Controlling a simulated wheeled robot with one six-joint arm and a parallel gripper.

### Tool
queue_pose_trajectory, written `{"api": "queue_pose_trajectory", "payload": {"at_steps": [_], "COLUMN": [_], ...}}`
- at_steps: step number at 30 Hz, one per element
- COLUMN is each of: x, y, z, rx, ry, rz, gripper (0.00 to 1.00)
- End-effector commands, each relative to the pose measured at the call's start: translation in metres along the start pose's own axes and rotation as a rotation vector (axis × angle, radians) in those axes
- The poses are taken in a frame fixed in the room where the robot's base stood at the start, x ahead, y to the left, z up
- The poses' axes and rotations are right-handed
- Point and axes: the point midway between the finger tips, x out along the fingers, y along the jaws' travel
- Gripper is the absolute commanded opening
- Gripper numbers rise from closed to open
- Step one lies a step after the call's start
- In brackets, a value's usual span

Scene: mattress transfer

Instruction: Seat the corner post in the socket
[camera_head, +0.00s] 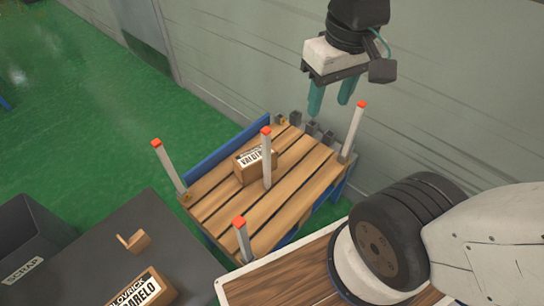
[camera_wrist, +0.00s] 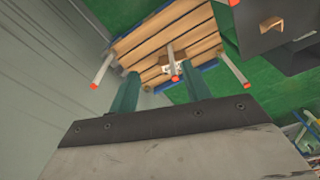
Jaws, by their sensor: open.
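A pale post with a red tip (camera_head: 267,160) stands upright near the middle of the slatted wooden deck, beside a cardboard box; it also shows between my fingers in the wrist view (camera_wrist: 171,57). Similar red-tipped posts stand at the left (camera_head: 170,166), right (camera_head: 353,132) and front (camera_head: 242,240) corners. The back corner has no post and shows a small brownish fitting (camera_head: 281,119), apparently the socket; its opening cannot be made out. My gripper (camera_head: 329,107) is open and empty, teal fingers pointing down, above the deck's back right side.
The cardboard box (camera_head: 246,169) lies on the deck. Several dark blocks (camera_head: 312,128) line its back right edge near the grey wall. A dark table (camera_head: 130,245) with a labelled box (camera_head: 140,292) and a scrap bin (camera_head: 30,235) are at left. Green floor is clear behind.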

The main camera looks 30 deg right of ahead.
Motion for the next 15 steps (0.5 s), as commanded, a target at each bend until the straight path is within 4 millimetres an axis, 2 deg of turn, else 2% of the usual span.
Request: {"api": "queue_pose_trajectory", "payload": {"at_steps": [3, 8, 15], "x": [0.020, 0.057, 0.131], "y": [0.001, 0.001, -0.004], "z": [-0.036, -0.084, -0.145], "rx": [-0.045, -0.116, -0.225], "ry": [-0.027, -0.047, -0.076], "rz": [-0.003, -0.007, -0.015], "gripper": [0.48, 0.48, 0.48]}}
